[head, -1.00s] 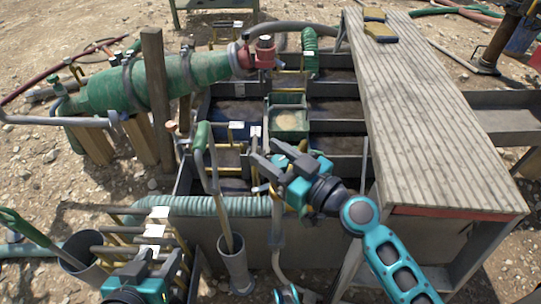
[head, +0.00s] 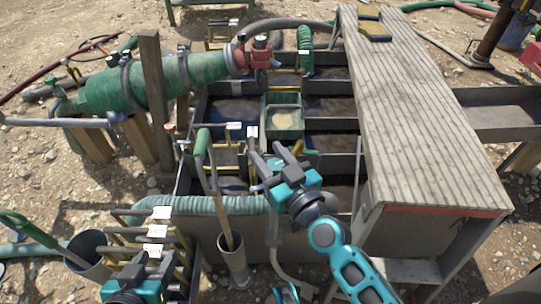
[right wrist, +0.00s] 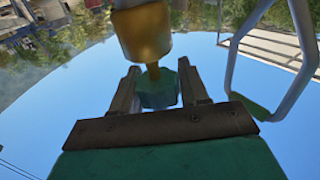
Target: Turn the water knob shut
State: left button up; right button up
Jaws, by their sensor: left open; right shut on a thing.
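The water knob (right wrist: 157,90) is a small teal piece on a thin brass stem in the right wrist view. It sits between the two fingers of my right gripper (right wrist: 158,98), which is shut on it. In the head view my right gripper (head: 270,164) is over the near edge of the tank, beside the upright pipes, and its fingers largely hide the knob. My left gripper (head: 142,262) is low at the left, open, near the pipe rack and away from the knob.
A brass pipe part (right wrist: 143,32) rises close to the right fingers. A shovel with a green handle (head: 203,142) stands in a grey tube (head: 235,265) left of the right gripper. A plank walkway (head: 420,120) lies to the right. A ribbed hose (head: 215,205) runs along the tank front.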

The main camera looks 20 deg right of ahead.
jog(key=o, duration=1)
jog(key=shift+c, duration=0.2)
jog(key=shift+s, duration=0.1)
jog(key=p+v, duration=0.1)
jog(key=v, duration=1.1)
jog(key=shift+s+d, duration=0.15)
jog(key=shift+s, duration=0.2)
